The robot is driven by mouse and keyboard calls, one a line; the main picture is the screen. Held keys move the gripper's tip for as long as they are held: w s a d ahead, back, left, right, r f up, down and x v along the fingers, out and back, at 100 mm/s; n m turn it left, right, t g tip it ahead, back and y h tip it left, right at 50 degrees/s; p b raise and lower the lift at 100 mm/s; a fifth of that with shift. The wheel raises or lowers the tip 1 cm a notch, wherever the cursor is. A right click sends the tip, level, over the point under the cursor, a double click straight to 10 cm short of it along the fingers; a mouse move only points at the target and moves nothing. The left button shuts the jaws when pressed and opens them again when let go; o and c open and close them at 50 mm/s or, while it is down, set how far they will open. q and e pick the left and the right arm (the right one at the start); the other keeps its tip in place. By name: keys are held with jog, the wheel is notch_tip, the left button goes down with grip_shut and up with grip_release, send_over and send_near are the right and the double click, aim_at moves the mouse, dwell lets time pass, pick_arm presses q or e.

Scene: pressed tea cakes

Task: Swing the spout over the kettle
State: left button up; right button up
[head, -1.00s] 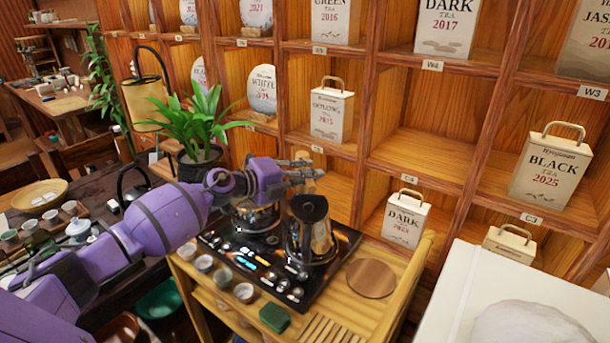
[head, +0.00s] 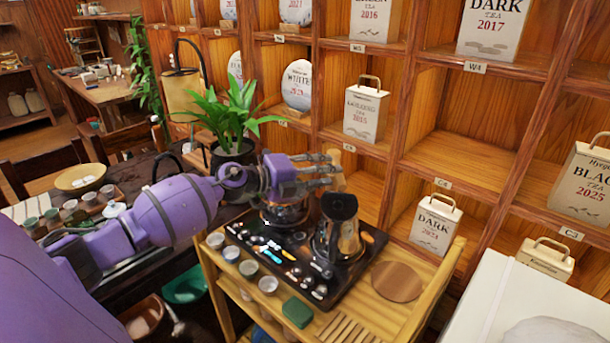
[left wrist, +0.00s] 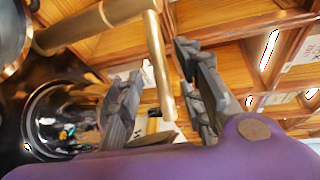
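The brass spout (left wrist: 158,65) shows in the left wrist view as a pipe that reaches across and bends down. In the head view only a tan bit near my fingertips may be part of it. My left gripper (head: 327,170) is above the black tea tray. Its fingers are apart, and in the left wrist view (left wrist: 163,100) the spout's down-turned end appears between them; I cannot tell whether they touch it. A round glass vessel, likely the kettle (left wrist: 62,118), is open-topped at the lower left there. In the head view a glass vessel (head: 285,215) sits partly hidden below my gripper.
A dark-topped vessel (head: 340,235) stands on the black tray (head: 262,268), right of the glass one. Several cups (head: 249,268), a green block (head: 297,313) and a round wooden board (head: 397,281) lie around the tray. A potted plant (head: 232,120) and tea shelves stand behind.

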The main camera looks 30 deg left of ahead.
pick_arm(q)
jog(key=v, duration=0.7)
jog(key=shift+s, duration=0.25)
jog(key=shift+a, duration=0.15)
pick_arm(e)
jog(key=shift+s, duration=0.1)
